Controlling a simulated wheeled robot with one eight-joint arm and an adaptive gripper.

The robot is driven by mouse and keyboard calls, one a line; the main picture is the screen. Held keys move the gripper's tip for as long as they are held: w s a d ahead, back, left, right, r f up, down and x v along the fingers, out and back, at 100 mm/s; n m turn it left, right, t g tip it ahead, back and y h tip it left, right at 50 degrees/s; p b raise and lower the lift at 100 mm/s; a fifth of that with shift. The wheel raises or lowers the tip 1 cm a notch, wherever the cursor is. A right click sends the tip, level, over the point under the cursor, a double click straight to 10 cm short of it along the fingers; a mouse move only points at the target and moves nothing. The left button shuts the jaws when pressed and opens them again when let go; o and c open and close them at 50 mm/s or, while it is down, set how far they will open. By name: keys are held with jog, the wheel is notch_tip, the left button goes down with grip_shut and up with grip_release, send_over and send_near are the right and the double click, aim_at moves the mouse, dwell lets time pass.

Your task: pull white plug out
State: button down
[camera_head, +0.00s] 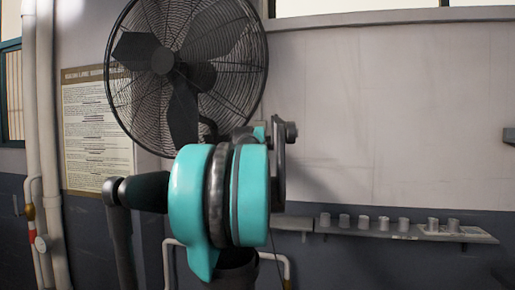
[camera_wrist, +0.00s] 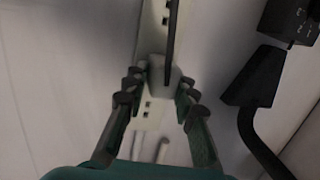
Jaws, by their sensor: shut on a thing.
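In the wrist view, a white power strip (camera_wrist: 148,112) with dark socket holes runs up the middle of the picture. A pale plug (camera_wrist: 157,74), the white plug, stands against the strip. A thin dark line, probably its cord, runs upward in front of it. My gripper (camera_wrist: 159,86) is shut on the white plug, with one finger on each side. I cannot tell whether its prongs are still in the socket. In the head view my own teal arm hides the gripper, the plug and the strip.
A black plug with a thick cable (camera_wrist: 252,80) lies close to the right of my gripper. In the head view a large black fan (camera_head: 185,65) stands behind my arm. A wall shelf (camera_head: 400,232) with several small cups is at right, and pipes (camera_head: 45,130) run at left.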

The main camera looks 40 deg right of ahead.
jog(key=shift+s+a, duration=0.3)
jog(key=shift+a, duration=0.35)
jog(key=shift+a+f+v, duration=0.1)
jog(key=shift+v, duration=0.65)
jog(key=shift+a+f+v, duration=0.15)
jog(key=shift+v, duration=0.6)
jog(key=shift+w, duration=0.1)
